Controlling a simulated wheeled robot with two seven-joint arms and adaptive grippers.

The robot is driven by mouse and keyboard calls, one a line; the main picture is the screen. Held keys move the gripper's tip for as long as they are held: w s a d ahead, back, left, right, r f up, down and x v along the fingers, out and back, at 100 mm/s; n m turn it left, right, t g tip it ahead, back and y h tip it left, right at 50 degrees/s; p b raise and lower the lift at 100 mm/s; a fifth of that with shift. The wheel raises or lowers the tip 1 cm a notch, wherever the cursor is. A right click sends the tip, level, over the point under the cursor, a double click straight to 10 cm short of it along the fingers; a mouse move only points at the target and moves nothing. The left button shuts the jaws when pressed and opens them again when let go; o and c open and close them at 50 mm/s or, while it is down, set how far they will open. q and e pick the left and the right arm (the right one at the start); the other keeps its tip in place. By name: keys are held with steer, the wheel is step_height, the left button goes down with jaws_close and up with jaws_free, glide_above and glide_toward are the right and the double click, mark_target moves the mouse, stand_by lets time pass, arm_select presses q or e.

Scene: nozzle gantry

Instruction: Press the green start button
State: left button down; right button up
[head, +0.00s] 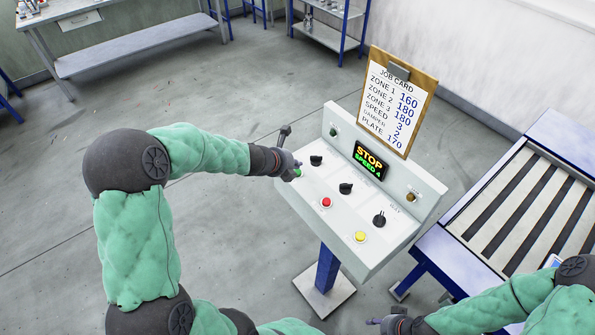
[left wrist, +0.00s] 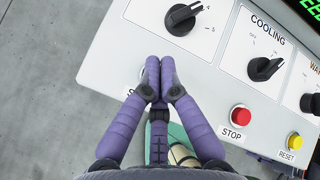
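The green start button (head: 297,174) shows in part at the left end of the grey sloped control panel (head: 313,191), at the fingertips of my left gripper (head: 296,165). In the left wrist view the left gripper (left wrist: 153,65) is shut and empty, its fingers together over the panel. The fingers hide the button there; only a bit of its label shows. I cannot tell whether the tips touch or press it. The panel display (head: 370,160) reads STOP, SPEED 4. My right gripper (head: 384,321) is low at the bottom, away from the panel; its fingers are too small to judge.
A red stop button (head: 326,202), a yellow reset button (head: 360,237) and black knobs (head: 346,188) share the panel. A job card (head: 394,104) stands behind it. A slatted conveyor (head: 525,205) is to the right. Open floor lies left.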

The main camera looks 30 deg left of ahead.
arm_select(q)
steer(key=shift+f, duration=0.2)
stand_by(0.7)
steer(key=shift+f+b, duration=0.25)
steer(key=shift+b, duration=0.15)
